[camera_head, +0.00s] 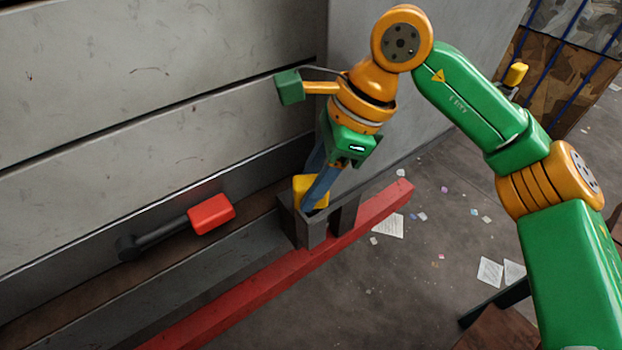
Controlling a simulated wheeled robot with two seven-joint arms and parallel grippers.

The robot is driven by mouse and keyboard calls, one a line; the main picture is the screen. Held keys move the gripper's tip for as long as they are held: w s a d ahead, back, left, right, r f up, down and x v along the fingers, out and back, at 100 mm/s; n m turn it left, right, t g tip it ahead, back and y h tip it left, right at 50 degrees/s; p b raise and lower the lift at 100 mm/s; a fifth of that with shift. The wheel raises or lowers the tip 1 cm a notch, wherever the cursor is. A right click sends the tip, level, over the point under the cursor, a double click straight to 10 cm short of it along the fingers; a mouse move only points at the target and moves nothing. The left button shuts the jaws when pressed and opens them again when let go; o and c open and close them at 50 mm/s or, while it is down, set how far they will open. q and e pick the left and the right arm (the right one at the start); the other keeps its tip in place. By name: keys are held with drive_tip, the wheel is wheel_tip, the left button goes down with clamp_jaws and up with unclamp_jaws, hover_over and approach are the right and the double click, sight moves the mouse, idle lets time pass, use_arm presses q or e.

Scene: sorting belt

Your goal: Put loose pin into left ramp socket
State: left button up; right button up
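A yellow block-shaped head (306,188), which looks like the top of the loose pin, sits at the mouth of a dark grey socket bracket (303,229) beside the red rail. My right gripper (314,187) points down there, its blue fingers on either side of the yellow head and seemingly shut on it. Any shaft below the head is hidden by the bracket, so I cannot tell how deep it sits. My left gripper is not in view.
A dark rod with a red block handle (211,214) lies along the brown ledge to the left. A red rail (250,280) runs diagonally in front. Grey panels (150,90) rise behind. Papers (490,271) litter the floor at right, near a barred crate (552,75).

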drive_tip(key=o, duration=0.5)
drive_tip(key=shift+r, duration=0.1)
drive_tip(key=v, duration=0.7)
